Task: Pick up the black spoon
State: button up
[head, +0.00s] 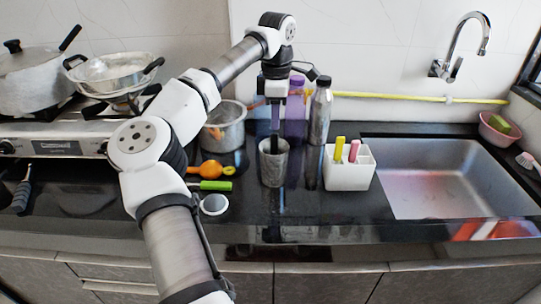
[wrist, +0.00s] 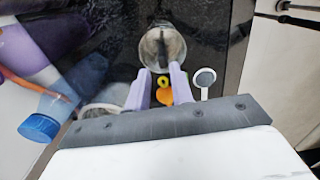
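A dark handle, likely the black spoon (head: 274,144), stands up out of a grey metal cup (head: 273,172) on the black counter. Its lower part is hidden in the cup. In the wrist view the cup (wrist: 150,52) is just beyond my fingertips, with a dark upright shape (wrist: 161,36) in it. My gripper (head: 275,127) points down above the cup, its purple fingers close over the handle's top. In the wrist view my gripper (wrist: 161,70) has its two fingers apart with nothing held between them.
A purple bottle (head: 295,110) and a steel bottle (head: 320,112) stand behind the cup. A white holder (head: 348,174) is to its right, before the sink (head: 440,180). A metal pot (head: 223,128), an orange utensil (head: 207,169) and a green-handled tool (head: 214,186) are left.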

aim_at(274, 147)
notch_tip(274, 147, down, 4)
jog(key=shift+f, duration=0.15)
jog(key=shift+s+a+f+p, duration=0.15)
jog(key=shift+f+p, duration=0.75)
jog(key=shift+f, duration=1.7)
grip_shut()
